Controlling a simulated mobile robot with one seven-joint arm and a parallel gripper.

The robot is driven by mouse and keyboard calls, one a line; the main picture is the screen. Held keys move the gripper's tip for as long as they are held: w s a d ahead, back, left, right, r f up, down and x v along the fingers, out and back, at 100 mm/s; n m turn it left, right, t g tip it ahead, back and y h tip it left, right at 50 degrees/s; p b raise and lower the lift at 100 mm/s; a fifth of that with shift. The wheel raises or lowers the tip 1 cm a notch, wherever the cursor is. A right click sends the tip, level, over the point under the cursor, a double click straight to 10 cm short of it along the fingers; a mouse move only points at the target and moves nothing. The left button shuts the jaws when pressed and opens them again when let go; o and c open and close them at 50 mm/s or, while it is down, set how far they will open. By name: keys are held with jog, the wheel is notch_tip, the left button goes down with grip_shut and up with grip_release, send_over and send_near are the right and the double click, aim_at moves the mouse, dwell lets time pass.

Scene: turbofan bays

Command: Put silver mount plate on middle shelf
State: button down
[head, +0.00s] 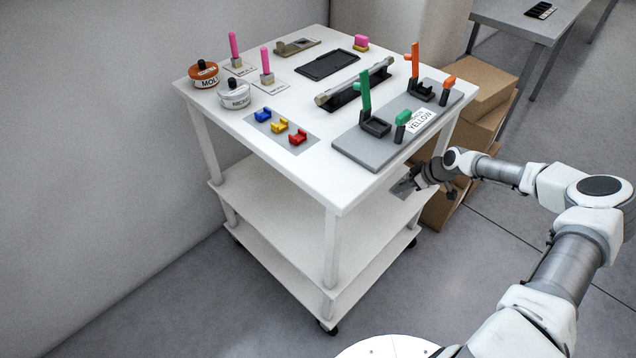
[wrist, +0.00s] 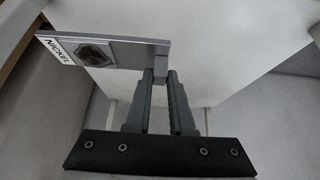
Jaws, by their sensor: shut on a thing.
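My gripper (wrist: 161,76) is shut on the silver mount plate (wrist: 128,51), gripping a small tab at its edge. In the wrist view the plate has a white NICKEL label and a dark, roughly hexagonal recess. In the head view my gripper (head: 418,183) is at the cart's right side, below the top, with the plate (head: 402,187) reaching in at the right end of the middle shelf (head: 275,193). The visible part of this shelf is bare. I cannot tell whether the plate touches it.
The cart top (head: 225,110) above holds pots, pink pegs, a black tray (head: 328,64), coloured clips and a grey board (head: 392,150) with green and orange parts. A white corner post (head: 331,250) stands at the front. Cardboard boxes (head: 485,85) are stacked behind my gripper.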

jog(key=shift+w+d+f, duration=0.15)
jog(key=shift+d+f, duration=0.05)
jog(key=s+a+f, duration=0.1)
jog(key=a+f, duration=0.1)
jog(key=a, duration=0.1)
jog(key=s+a+f+b, duration=0.1)
jog(key=a+f, duration=0.1)
jog(key=a, duration=0.2)
jog(key=s+a+f+b, duration=0.1)
jog(key=s+a+f, duration=0.1)
jog(key=a, duration=0.1)
jog(key=shift+s+a+f, duration=0.1)
jog(key=shift+a+f, duration=0.1)
jog(key=shift+f, duration=0.2)
jog(key=shift+a+f+b, duration=0.1)
jog(key=shift+f+b, duration=0.85)
jog(key=shift+f, duration=1.05)
jog(key=shift+f, duration=0.15)
jog(key=c, duration=0.8)
grip_release()
jog(key=shift+s, duration=0.1)
